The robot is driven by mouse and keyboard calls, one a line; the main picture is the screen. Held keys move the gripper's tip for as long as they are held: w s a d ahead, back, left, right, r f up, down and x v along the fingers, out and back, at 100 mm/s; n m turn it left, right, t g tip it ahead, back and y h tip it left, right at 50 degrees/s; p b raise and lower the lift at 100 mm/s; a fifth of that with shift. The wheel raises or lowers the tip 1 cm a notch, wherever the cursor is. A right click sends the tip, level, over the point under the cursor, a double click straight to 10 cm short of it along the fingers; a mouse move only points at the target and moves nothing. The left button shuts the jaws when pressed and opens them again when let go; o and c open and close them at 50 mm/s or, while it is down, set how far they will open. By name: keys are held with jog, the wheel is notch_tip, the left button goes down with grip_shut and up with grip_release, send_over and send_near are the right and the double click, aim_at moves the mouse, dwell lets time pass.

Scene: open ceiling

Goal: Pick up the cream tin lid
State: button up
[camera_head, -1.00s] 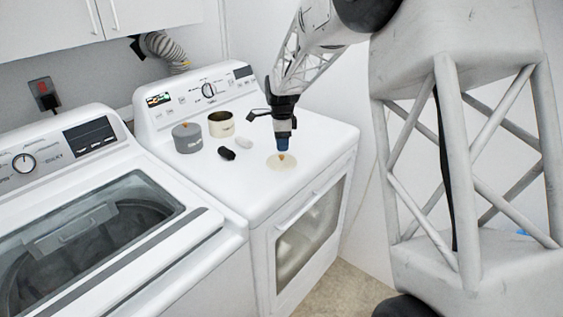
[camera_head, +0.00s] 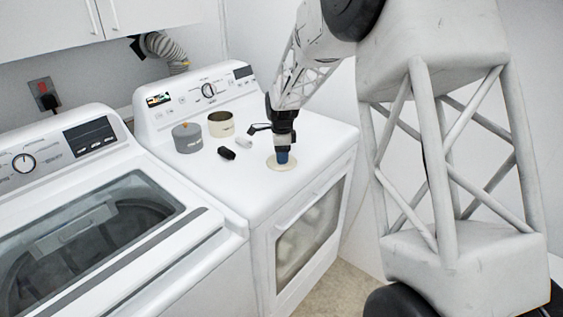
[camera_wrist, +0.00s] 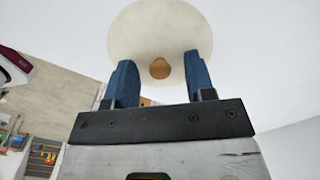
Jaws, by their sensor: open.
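The cream tin lid (camera_head: 271,164) lies flat on the white dryer top, near its front right. My gripper (camera_head: 283,157) points down over the lid. In the wrist view my gripper (camera_wrist: 160,72) is open, one blue finger on each side of the knob, with gaps between. In the head view the fingers hide the knob. I cannot tell whether the fingertips touch the lid.
A grey lidded tin (camera_head: 187,139) and an open cream tin (camera_head: 221,124) stand at the back left of the dryer top (camera_head: 225,185). A black item (camera_head: 227,153) and a white item (camera_head: 244,143) lie left of my gripper. A washing machine (camera_head: 90,235) stands at left.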

grip_shut()
dwell(0.3)
jog(key=shift+r, duration=0.2)
jog(key=shift+r, duration=1.5)
jog(key=s+d+r, duration=0.1)
jog(key=s+d, duration=0.1)
jog(key=s, duration=1.4)
jog(key=shift+r, duration=0.3)
jog(key=shift+w+a, duration=0.1)
jog(key=shift+w, duration=0.05)
